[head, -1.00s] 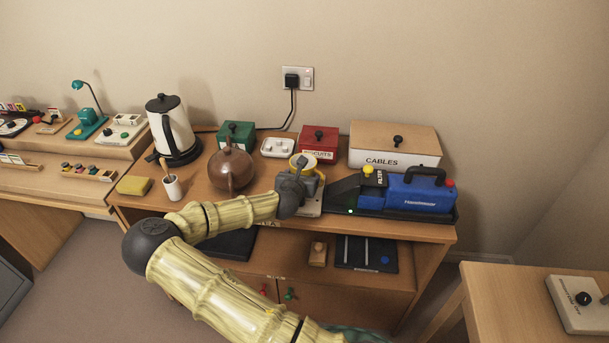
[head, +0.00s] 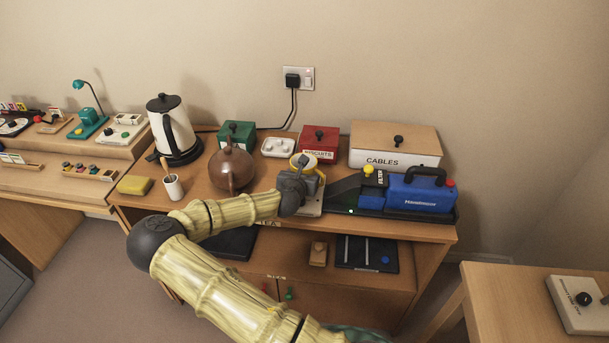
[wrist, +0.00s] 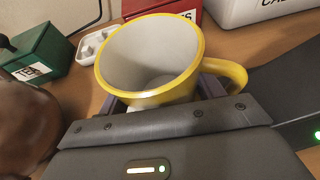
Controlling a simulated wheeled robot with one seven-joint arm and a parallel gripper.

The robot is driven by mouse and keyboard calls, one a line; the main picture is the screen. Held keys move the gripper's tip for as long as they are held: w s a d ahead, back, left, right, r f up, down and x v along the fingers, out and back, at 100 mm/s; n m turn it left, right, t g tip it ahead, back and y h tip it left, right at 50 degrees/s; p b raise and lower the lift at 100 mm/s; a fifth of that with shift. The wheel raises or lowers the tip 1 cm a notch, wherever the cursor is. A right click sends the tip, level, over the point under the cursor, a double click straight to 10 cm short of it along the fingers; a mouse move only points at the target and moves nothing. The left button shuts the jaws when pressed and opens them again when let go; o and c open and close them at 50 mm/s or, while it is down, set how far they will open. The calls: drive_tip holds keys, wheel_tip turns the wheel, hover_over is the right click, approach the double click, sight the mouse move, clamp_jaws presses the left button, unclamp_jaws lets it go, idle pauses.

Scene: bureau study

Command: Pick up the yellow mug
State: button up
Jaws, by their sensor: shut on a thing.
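The yellow mug (wrist: 151,57) has a white inside and a yellow rim. It fills the upper middle of the wrist view, with its handle (wrist: 228,72) to the right. In the head view only the upper part of the mug (head: 301,161) shows above my gripper (head: 300,188). My gripper (wrist: 160,104) is shut on the mug, with a jaw at each side of its body. The mug looks tilted in the wrist view, its mouth facing the camera. Its base is hidden, so I cannot tell whether it touches the surface below.
A brown teapot (head: 231,169) stands close on the left. The blue machine (head: 419,193) with its black ramp is close on the right. Behind are a red biscuits box (head: 319,141), a white tray (head: 278,147), a green tin (head: 235,134) and a cables box (head: 394,149).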

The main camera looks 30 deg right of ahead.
drive_tip(key=shift+r, duration=0.15)
wheel_tip(320, 180, up, 10)
drive_tip(key=shift+p, duration=0.3)
idle(0.5)
